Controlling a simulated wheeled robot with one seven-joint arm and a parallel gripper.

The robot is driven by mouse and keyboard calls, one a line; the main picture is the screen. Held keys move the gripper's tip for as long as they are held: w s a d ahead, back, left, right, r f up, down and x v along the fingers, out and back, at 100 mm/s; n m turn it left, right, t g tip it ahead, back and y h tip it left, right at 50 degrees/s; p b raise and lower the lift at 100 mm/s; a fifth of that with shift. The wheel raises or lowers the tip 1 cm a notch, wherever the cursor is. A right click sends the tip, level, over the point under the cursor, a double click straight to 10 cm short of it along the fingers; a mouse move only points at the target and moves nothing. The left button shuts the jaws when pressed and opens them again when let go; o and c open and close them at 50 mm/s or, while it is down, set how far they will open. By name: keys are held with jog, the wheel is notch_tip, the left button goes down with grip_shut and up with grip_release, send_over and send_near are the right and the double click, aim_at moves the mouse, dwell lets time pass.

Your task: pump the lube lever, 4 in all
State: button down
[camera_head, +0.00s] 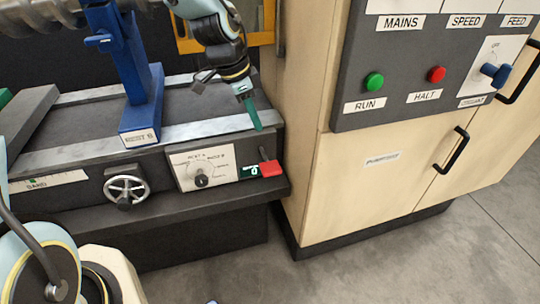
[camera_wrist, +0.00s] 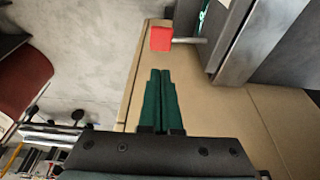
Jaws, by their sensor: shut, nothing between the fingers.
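The lever with a red block handle (camera_head: 270,168) is at the right end of the machine's front, beside a small green label (camera_head: 250,171) too small to read. In the wrist view the red handle (camera_wrist: 161,38) sits on the end of a thin grey rod coming from the machine on the right. My gripper (camera_head: 257,127) points down above the lever, apart from it, with its green fingers together and empty. In the wrist view the closed fingertips (camera_wrist: 160,72) lie just short of the red handle, with a gap between.
A dial panel (camera_head: 203,165) and a handwheel (camera_head: 126,187) are left of the lever. A blue post (camera_head: 140,85) stands on the machine bed. A beige cabinet (camera_head: 370,180) with a grey button panel (camera_head: 400,98) stands close on the right. Floor is clear in front.

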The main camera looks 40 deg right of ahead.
jog(key=shift+d, duration=0.1)
jog(key=p, duration=0.3)
send_near(271, 167)
jog(key=x, duration=0.5)
jog(key=shift+d, duration=0.25)
jog(key=shift+f+p, duration=0.3)
jog(key=shift+f, duration=0.45)
